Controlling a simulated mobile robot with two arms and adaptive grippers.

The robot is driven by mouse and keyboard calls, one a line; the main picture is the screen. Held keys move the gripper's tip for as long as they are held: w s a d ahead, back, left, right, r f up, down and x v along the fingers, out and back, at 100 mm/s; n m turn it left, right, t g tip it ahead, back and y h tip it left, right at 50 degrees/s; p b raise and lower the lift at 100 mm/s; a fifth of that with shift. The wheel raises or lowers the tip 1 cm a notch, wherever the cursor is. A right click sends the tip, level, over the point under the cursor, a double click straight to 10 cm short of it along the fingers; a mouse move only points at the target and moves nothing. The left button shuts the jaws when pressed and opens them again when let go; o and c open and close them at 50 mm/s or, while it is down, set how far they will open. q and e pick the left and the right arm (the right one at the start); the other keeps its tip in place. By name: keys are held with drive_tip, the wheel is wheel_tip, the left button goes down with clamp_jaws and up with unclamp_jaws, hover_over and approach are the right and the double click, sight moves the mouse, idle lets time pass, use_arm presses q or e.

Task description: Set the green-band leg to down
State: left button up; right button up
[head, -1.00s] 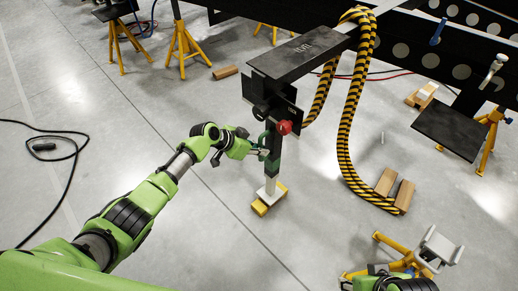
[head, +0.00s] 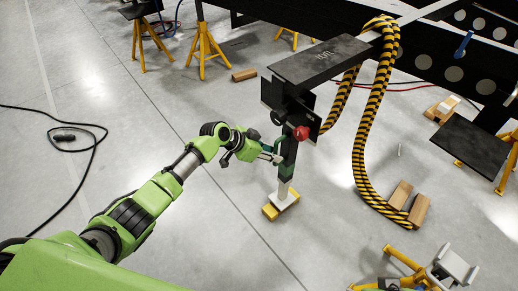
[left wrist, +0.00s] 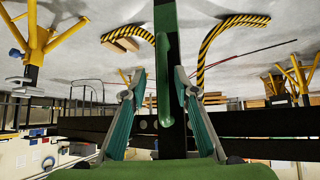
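The leg with the green band (head: 287,160) stands upright in the middle of the head view. Its pale foot plate (head: 284,198) is down over a yellow block (head: 270,211). A red knob (head: 301,133) is on the leg's upper part. My left gripper (head: 272,155) is just left of the green band, its fingers apart and seemingly empty. In the left wrist view, the open fingers (left wrist: 160,95) are either side of a slim green handle (left wrist: 164,75); I cannot tell whether they touch it. My right gripper is not clearly visible.
A dark plate (head: 325,59) overhangs the leg. A black-and-yellow striped hose (head: 362,140) loops to the floor near wooden blocks (head: 400,193). A yellow stand (head: 408,258) is at the lower right. The floor left of the leg is mostly clear, apart from a black cable (head: 95,165).

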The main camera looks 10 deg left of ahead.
use_arm(q)
drive_tip(key=v, duration=0.9)
drive_tip(key=shift+s, duration=0.2)
